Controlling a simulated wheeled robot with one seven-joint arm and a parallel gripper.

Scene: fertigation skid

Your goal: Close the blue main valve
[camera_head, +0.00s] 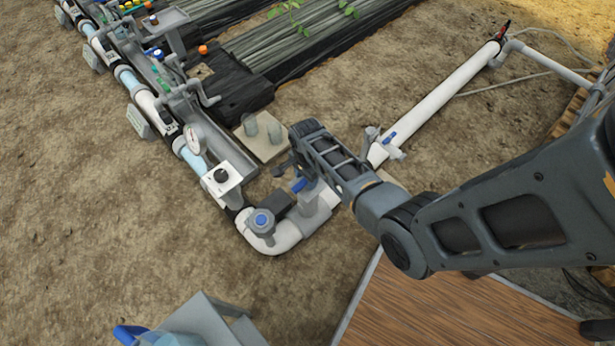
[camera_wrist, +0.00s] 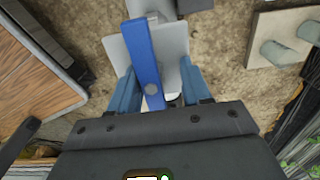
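The blue main valve shows as a long blue lever (camera_wrist: 146,55) with a round bolt, over a light grey body (camera_wrist: 175,45) in the wrist view. In the head view its blue part (camera_head: 299,185) shows beside the white pipe elbow, partly hidden by my gripper (camera_head: 290,172). In the wrist view my gripper (camera_wrist: 158,75) has its two blue-grey fingers apart, one on each side of the lever. The lever lies nearer the left finger; whether they touch I cannot tell. A gap shows on the right side.
Another blue-handled valve (camera_head: 389,138) sits on the long white pipe (camera_head: 440,97). A round blue-capped fitting (camera_head: 261,221) stands on the elbow. A wooden tabletop (camera_head: 440,305) is at lower right.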

